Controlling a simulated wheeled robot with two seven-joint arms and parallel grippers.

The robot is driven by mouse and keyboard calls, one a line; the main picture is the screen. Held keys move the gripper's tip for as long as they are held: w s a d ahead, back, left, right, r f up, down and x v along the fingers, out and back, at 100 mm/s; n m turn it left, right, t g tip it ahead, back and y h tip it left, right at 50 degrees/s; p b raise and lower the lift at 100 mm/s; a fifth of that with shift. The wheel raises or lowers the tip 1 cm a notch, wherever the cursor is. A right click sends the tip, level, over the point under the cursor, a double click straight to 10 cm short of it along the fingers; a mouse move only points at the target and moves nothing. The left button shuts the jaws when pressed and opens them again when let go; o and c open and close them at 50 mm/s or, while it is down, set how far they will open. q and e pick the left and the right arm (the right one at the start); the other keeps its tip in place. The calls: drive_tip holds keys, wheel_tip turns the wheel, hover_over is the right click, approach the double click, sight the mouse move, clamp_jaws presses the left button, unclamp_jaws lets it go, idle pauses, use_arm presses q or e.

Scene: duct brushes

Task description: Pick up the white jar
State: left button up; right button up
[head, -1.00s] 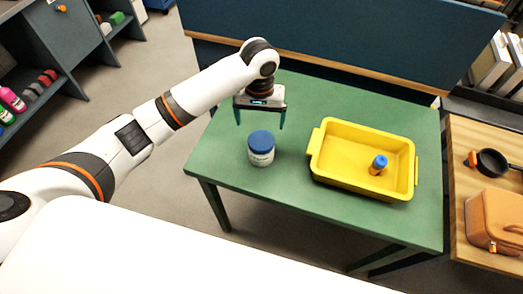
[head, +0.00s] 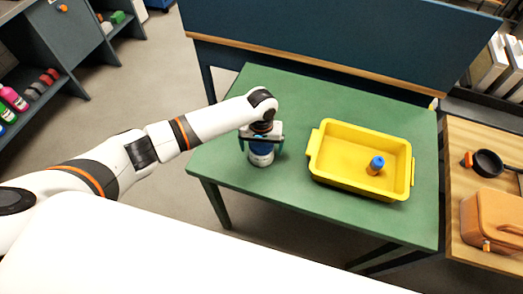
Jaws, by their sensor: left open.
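The white jar (head: 261,158) with a blue lid stands upright on the green table (head: 240,215), left of the yellow tray. My left gripper (head: 261,147) is open, with its teal fingers down on either side of the jar's lid and upper part. The gripper body hides most of the lid. I cannot tell whether the fingers touch the jar. My right gripper is not in view.
The yellow tray (head: 330,177) on the right of the table holds a small blue-topped bottle (head: 375,165). A dark panel (head: 350,40) stands behind the table. A wooden table (head: 460,200) with a black pan (head: 488,163) and an orange-brown case (head: 492,220) is at right.

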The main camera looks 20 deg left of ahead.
use_arm(q)
drive_tip(key=c, duration=1.2)
